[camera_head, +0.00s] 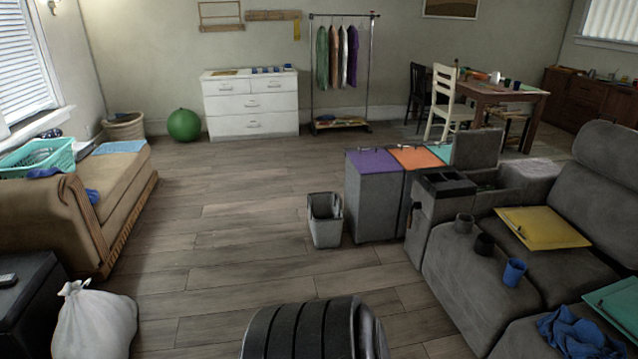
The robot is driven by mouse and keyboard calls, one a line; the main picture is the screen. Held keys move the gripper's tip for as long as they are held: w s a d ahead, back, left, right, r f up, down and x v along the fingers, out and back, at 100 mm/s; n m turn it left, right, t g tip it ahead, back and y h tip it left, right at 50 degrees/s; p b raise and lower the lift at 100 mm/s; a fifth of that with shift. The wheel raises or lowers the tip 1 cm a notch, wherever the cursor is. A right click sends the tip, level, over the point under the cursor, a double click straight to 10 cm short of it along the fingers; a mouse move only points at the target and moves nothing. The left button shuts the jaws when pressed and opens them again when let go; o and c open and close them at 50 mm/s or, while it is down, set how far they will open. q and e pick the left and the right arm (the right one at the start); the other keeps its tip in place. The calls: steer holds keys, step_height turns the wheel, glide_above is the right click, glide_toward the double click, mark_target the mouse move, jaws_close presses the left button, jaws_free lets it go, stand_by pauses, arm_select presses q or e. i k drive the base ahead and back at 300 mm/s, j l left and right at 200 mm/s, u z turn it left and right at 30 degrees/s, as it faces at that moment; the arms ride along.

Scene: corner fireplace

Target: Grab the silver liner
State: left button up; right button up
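No gripper of mine shows in the head view. A small grey bin (325,222) stands upright on the wooden floor near the middle, open at the top. Its rim looks uneven, with lighter grey edges; I cannot tell whether this is a silver liner inside it. A tied, full white bag (93,322) sits on the floor at the bottom left. Nothing else in view is clearly a silver liner.
Grey cabinets with purple (371,161) and orange (414,157) lids stand right of the bin. A grey sofa (470,285) fills the right; a tan couch (110,195) stands left. The floor (230,230) between is clear. A green ball (184,125) lies farther back.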

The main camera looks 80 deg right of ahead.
mark_target(464, 224)
steer(key=z, duration=3.8)
